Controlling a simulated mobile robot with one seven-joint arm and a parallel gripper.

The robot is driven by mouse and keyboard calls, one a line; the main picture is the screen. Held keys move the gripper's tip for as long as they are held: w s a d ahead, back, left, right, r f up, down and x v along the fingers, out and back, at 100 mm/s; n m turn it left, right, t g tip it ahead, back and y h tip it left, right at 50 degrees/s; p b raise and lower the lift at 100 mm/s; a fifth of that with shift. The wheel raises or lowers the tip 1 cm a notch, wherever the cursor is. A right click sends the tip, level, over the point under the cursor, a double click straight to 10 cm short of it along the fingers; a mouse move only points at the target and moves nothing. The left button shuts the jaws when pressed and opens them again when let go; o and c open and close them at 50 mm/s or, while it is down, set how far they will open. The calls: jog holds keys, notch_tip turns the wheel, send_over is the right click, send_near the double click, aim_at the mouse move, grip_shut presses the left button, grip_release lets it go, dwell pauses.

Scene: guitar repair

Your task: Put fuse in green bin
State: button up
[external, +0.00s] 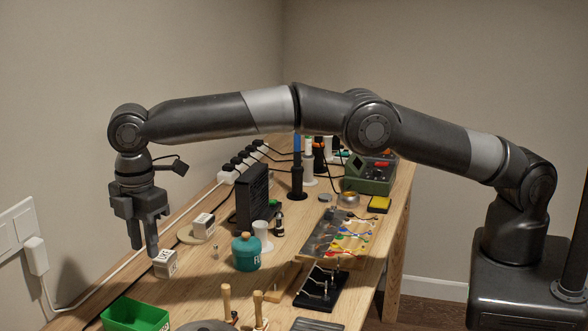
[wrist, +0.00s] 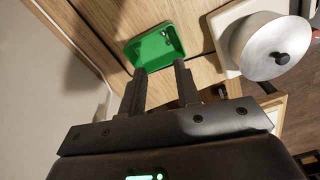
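The green bin (external: 118,312) stands at the near left of the bench, cut by the bottom edge of the external view. In the wrist view the green bin (wrist: 148,48) lies just beyond my fingertips, with small pale and dark pieces inside at its right end; I cannot tell what they are. My gripper (external: 144,251) points down above the bench's left side, behind the bin in the external view. Its fingers (wrist: 160,70) are apart, with nothing visible between them. I cannot clearly make out a fuse in either view.
A small white labelled box (external: 165,264) shows beside my fingertips. Another box (external: 203,226) and a teal bottle (external: 246,252) stand farther back. Wooden-handled tools (external: 227,302) stand right of the bin. In the wrist view a round metal pot (wrist: 262,48) is to its right.

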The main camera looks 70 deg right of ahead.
jog(key=shift+r, duration=0.5)
jog(key=s+d+r+m+t, duration=0.1)
jog(key=s+d+r+m, duration=0.15)
jog(key=d+r, duration=1.1)
jog(key=s+d+r+m+t+y, duration=0.1)
jog(key=s+d+r+m, duration=0.2)
jog(key=s+d+r, duration=0.3)
jog(key=s+d+r+m+t, duration=0.1)
jog(key=s+d+r+m, duration=0.2)
jog(key=d, duration=0.5)
jog(key=s+d+m+t, duration=0.1)
jog(key=s+d+m, duration=0.1)
jog(key=s+d, duration=0.5)
jog(key=s+d+m, duration=0.1)
jog(key=s+d, duration=0.3)
jog(key=s, duration=0.6)
jog(key=s+d+f+m, duration=0.1)
jog(key=s+d+f, duration=0.1)
jog(key=s+f, duration=0.2)
jog(key=s+d+f+m+t+h, duration=0.1)
jog(key=s+f, duration=0.3)
jog(key=s, duration=0.6)
jog(key=shift+s+d+f+m+t, duration=0.15)
jog(key=shift+d+m+t, duration=0.15)
jog(key=shift+d+m, duration=0.45)
